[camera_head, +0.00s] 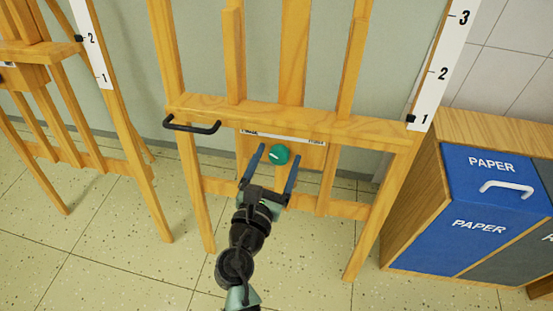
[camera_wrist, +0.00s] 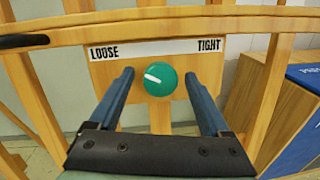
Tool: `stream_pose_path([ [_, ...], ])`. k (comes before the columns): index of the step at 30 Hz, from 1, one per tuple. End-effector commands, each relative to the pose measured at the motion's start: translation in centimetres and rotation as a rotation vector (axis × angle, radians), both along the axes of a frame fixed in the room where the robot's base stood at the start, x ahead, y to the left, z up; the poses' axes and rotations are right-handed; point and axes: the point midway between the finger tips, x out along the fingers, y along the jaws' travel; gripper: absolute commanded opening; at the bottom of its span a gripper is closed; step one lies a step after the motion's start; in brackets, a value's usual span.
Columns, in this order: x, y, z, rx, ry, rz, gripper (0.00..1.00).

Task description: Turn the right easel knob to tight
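The right easel (camera_head: 345,125) is wooden and stands in the middle of the head view. Its green round knob (camera_head: 280,154) sits on a wooden panel below the crossbar; it also shows in the wrist view (camera_wrist: 160,82). The knob's white pointer line points left and slightly up, towards the LOOSE end of the label strip (camera_wrist: 157,48); TIGHT is at the right end. My gripper (camera_head: 278,160) is open in front of the panel. In the wrist view its two blue fingers (camera_wrist: 160,88) lie apart on either side of the knob, with gaps between. I cannot tell the remaining depth.
A black handle (camera_head: 192,125) sticks out from the crossbar's left end. A height scale (camera_head: 440,70) runs up the easel's right side. A blue PAPER bin (camera_head: 480,215) in a wooden cabinet stands at the right. Another easel (camera_head: 60,100) is at the left.

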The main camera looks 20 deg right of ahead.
Motion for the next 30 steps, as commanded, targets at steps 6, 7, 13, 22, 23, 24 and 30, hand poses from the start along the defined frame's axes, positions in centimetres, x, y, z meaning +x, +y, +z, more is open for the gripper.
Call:
stream_pose_path([
  [6, -0.02, 0.02, -0.01, 0.000, 0.000, 0.000, 0.42],
  [7, -0.02, 0.02, -0.01, 0.000, 0.000, 0.000, 0.37],
  [13, -0.04, 0.02, -0.02, 0.000, 0.000, 0.000, 0.01],
  [22, -0.03, 0.05, 0.00, 0.023, -0.015, -0.006, 0.00],
  [23, -0.03, 0.05, 0.01, 0.032, -0.021, -0.007, 0.00],
  [24, -0.02, 0.05, 0.02, 0.045, -0.030, -0.010, 0.00],
  [30, 0.00, 0.06, 0.09, 0.145, -0.098, -0.031, 0.00],
])
